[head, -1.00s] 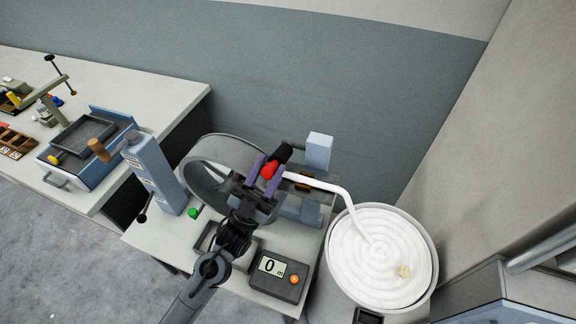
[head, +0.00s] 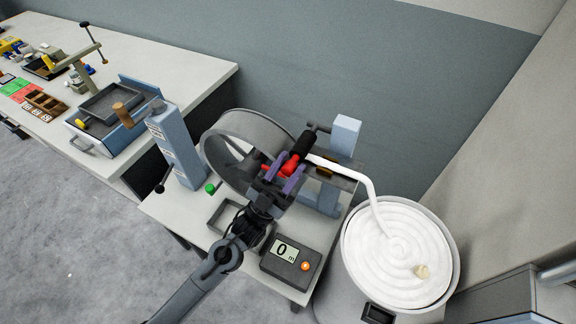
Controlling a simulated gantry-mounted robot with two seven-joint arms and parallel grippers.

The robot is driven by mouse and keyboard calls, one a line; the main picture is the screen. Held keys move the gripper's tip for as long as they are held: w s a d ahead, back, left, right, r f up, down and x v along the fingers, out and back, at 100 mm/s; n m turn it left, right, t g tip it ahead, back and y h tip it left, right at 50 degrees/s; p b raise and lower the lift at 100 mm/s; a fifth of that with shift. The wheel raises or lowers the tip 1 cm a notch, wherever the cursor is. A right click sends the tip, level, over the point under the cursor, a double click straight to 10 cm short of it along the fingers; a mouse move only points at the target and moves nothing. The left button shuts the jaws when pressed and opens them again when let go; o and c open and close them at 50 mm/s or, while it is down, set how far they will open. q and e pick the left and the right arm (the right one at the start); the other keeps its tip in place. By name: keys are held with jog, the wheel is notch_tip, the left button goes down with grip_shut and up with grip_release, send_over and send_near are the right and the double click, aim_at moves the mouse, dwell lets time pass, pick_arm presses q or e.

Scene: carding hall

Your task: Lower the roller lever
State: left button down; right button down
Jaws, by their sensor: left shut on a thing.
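The roller lever (head: 290,166) is red and shows at the machine's head in the middle of the head view, with a black cylinder (head: 304,142) just behind it. My left gripper (head: 281,181) has purple fingers and is shut on the red lever, one finger on each side. The fingers and wrist hide part of the lever and its pivot. My right gripper does not show.
A grey drum (head: 225,125) stands left of the gripper. A white sliver runs right into a round can (head: 452,250). A counter box (head: 290,264) reads 0 in front. A blue post (head: 346,134) stands behind, a labelled blue column (head: 175,148) at left.

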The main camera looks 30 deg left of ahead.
pick_arm(q)
jog(key=shift+f, duration=0.5)
jog(key=c, duration=1.1)
grip_release()
jog(key=o, duration=0.3)
jog(key=shift+s+d, duration=0.1)
jog(key=shift+r, duration=0.2)
jog(key=v, duration=1.1)
jog(key=shift+r+b, duration=0.1)
jog(key=shift+b, duration=0.3)
